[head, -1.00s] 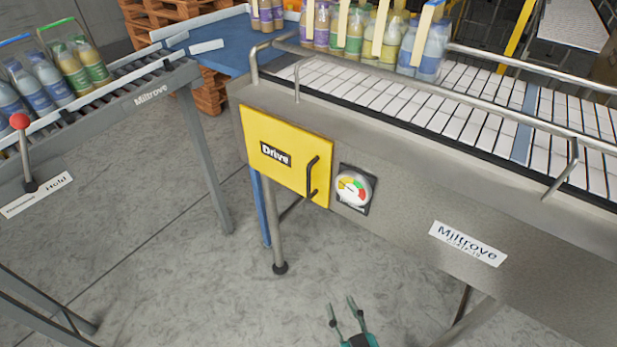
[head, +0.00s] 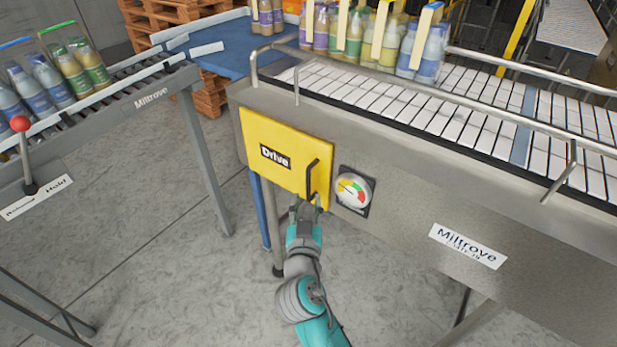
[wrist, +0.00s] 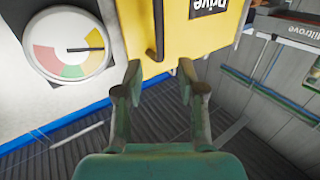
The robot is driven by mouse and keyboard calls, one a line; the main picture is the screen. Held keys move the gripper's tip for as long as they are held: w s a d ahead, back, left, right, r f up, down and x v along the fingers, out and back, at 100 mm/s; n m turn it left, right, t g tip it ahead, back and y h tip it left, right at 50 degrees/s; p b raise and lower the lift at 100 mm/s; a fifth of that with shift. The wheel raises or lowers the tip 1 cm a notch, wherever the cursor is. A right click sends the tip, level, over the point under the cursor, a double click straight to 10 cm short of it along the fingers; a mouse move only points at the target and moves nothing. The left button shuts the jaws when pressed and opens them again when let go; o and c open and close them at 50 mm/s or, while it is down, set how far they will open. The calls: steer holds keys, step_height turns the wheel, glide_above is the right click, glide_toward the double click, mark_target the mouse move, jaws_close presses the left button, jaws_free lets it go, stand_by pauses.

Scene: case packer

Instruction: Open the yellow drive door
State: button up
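The yellow drive door (head: 270,160) sits shut in the front of the steel conveyor, labelled "Drive". Its dark upright bar handle (head: 316,170) is near the door's right edge. In the wrist view the door (wrist: 200,38) fills the upper middle and the handle (wrist: 155,30) lies just beyond the fingertips, lined up with the gap. My gripper (head: 307,203) is at the door's lower right, close to the handle's lower end. In the wrist view my gripper (wrist: 160,68) is open with nothing between its fingers. I cannot tell whether a finger touches the door.
A round gauge (head: 352,190) is right of the door and close to my gripper. A steel leg (head: 277,228) stands below. Bottles (head: 425,50) stand on the conveyor above. A roller conveyor with a red-knobbed lever (head: 22,150) is at left. The floor between is clear.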

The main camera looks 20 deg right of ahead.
mark_target(308, 179)
steer(key=x, duration=0.9)
steer(key=shift+f, duration=0.1)
jaws_close()
